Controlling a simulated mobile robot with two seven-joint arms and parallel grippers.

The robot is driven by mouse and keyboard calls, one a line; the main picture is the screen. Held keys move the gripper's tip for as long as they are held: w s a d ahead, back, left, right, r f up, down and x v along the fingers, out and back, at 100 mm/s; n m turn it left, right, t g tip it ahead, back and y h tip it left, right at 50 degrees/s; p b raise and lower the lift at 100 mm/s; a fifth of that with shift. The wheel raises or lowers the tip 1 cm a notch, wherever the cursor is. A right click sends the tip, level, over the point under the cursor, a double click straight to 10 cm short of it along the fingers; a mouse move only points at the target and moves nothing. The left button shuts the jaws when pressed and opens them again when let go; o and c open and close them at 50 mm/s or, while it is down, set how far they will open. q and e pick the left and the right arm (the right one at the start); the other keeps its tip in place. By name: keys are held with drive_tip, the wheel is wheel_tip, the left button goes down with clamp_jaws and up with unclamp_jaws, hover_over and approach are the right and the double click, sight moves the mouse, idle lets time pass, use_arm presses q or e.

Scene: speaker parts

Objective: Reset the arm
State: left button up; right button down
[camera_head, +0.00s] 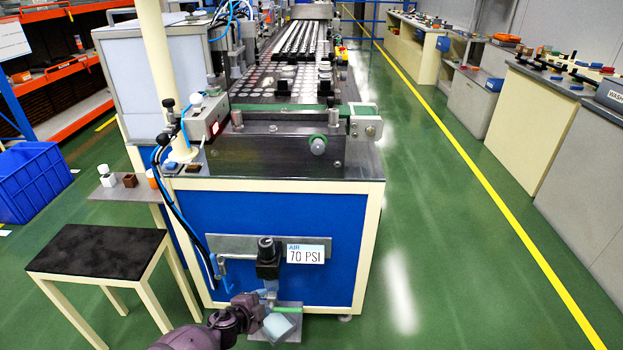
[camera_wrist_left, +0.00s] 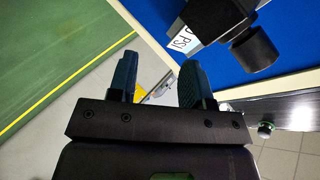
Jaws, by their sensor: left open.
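My left arm comes in at the bottom of the head view, and its dark gripper (camera_head: 246,311) is low in front of the blue machine front (camera_head: 230,215). The fingers are hard to make out there. In the left wrist view the gripper (camera_wrist_left: 158,72) has its two dark fingers apart, with no object held between them. The black air regulator (camera_head: 267,258) and the "70 PSI" label (camera_head: 306,255) are just above the gripper in the head view. The regulator's black knob (camera_wrist_left: 255,50) shows close by, beyond the right finger, in the wrist view. My right gripper is not in view.
A small black-topped table (camera_head: 95,250) stands left of the machine. A blue crate (camera_head: 33,184) is at the far left. A pale blue block (camera_head: 279,326) is beside the gripper. The green floor (camera_head: 450,250) to the right is clear up to the cabinets (camera_head: 540,115).

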use_arm(q)
drive_tip(key=s+d+r+n+t+y, duration=0.1)
drive_tip(key=s+r+n, duration=0.1)
drive_tip(key=r+n, duration=0.15)
drive_tip(key=s+d+r+n+t, duration=0.1)
drive_tip(key=s+r+n, duration=0.1)
drive_tip(key=r, duration=0.3)
drive_tip(key=s+a+r+n+y+p, duration=0.1)
drive_tip(key=s+a+r+n, duration=0.1)
drive_tip(key=s+r+n, duration=0.15)
drive_tip(key=s+a+r+n+y, duration=0.1)
drive_tip(key=s+a+r+n, duration=0.1)
drive_tip(key=s, duration=0.3)
drive_tip(key=s+a+n+g+y+p, duration=0.1)
drive_tip(key=s+a+n, duration=0.2)
drive_tip(key=s, duration=0.8)
drive_tip(key=s+a+n+y, duration=0.1)
drive_tip(key=s+a+n, duration=0.2)
drive_tip(key=s+a, duration=0.5)
drive_tip(key=shift+s+f+g+y+p, duration=0.35)
drive_tip(key=shift+s+g+y, duration=0.05)
drive_tip(key=shift+s, duration=1.5)
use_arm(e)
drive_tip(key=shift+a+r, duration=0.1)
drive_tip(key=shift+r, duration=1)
use_arm(q)
drive_tip(key=shift+a, duration=0.1)
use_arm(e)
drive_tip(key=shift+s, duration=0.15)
